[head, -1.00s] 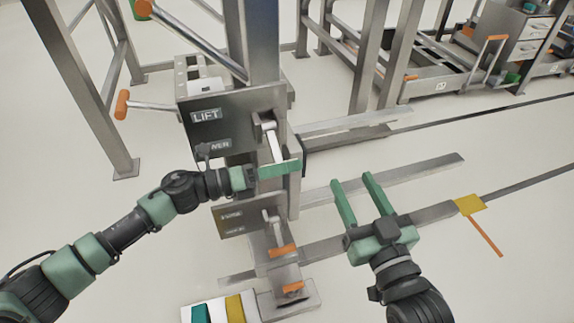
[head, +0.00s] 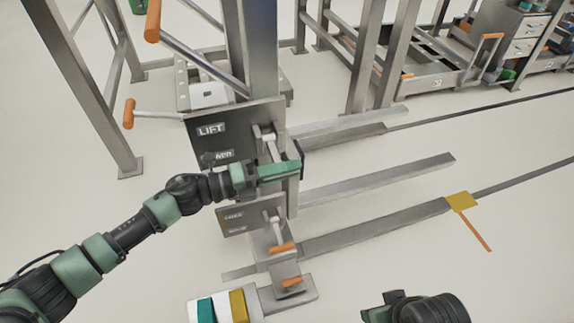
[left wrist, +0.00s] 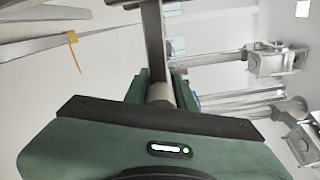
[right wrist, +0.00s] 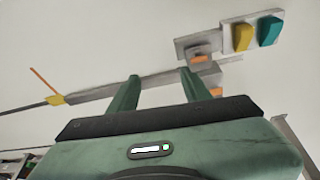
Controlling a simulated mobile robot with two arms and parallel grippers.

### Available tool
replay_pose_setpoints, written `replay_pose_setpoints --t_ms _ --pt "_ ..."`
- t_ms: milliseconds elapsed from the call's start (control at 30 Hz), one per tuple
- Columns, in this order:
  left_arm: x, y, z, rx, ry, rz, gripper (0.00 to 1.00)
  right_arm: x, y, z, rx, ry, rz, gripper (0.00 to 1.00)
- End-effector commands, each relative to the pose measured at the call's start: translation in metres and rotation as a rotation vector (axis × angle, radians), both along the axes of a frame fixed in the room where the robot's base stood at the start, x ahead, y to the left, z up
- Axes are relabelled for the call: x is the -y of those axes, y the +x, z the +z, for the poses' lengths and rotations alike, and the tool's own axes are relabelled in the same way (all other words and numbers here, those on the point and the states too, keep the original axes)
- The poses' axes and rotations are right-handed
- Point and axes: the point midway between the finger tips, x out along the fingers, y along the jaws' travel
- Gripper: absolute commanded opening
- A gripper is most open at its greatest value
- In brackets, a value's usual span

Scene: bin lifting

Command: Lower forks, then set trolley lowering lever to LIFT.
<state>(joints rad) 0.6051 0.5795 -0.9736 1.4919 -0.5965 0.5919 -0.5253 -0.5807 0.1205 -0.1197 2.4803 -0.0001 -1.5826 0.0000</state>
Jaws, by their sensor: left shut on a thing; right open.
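The trolley mast carries an upper plate with a LIFT label (head: 212,130) and a second label below it, partly covered by a small knob. The upper lever (head: 271,148) hangs beside this plate. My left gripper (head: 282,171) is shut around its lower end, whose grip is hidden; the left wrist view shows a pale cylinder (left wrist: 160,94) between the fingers. A lower plate (head: 240,218) has a lever with an orange grip (head: 281,248). Two long steel forks (head: 385,180) lie low to the right. My right gripper (right wrist: 158,88) is open and empty, its hand cut off at the bottom of the head view.
A white base holds teal (head: 206,311) and yellow (head: 239,306) blocks at the front. Orange-tipped handles (head: 129,113) and a steel frame post (head: 95,95) stand left.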

Motion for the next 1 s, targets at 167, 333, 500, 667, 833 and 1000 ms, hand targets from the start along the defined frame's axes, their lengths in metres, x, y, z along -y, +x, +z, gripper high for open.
replay_pose_setpoints --t_ms 167,333,500,667,833,1000 --pt "-0.001 0.001 0.013 -0.063 -0.019 0.003 0.00 -0.002 0.010 -0.032 -0.024 -0.001 0.002 0.48" --pt "-0.001 0.002 0.022 -0.140 -0.042 0.002 0.00 -0.004 0.016 -0.081 -0.050 -0.001 0.006 0.48" --pt "-0.001 0.003 0.031 -0.227 -0.067 0.002 0.00 -0.004 0.010 -0.133 -0.075 -0.003 0.011 0.48" --pt "-0.002 0.005 0.039 -0.308 -0.090 0.003 0.00 -0.003 -0.004 -0.174 -0.097 -0.005 0.015 0.48" --pt "-0.002 0.007 0.046 -0.385 -0.112 0.003 0.00 -0.001 -0.019 -0.204 -0.113 -0.007 0.019 0.48" --pt "-0.003 0.010 0.051 -0.392 -0.114 0.003 0.00 0.001 -0.033 -0.224 -0.124 -0.008 0.022 0.48"
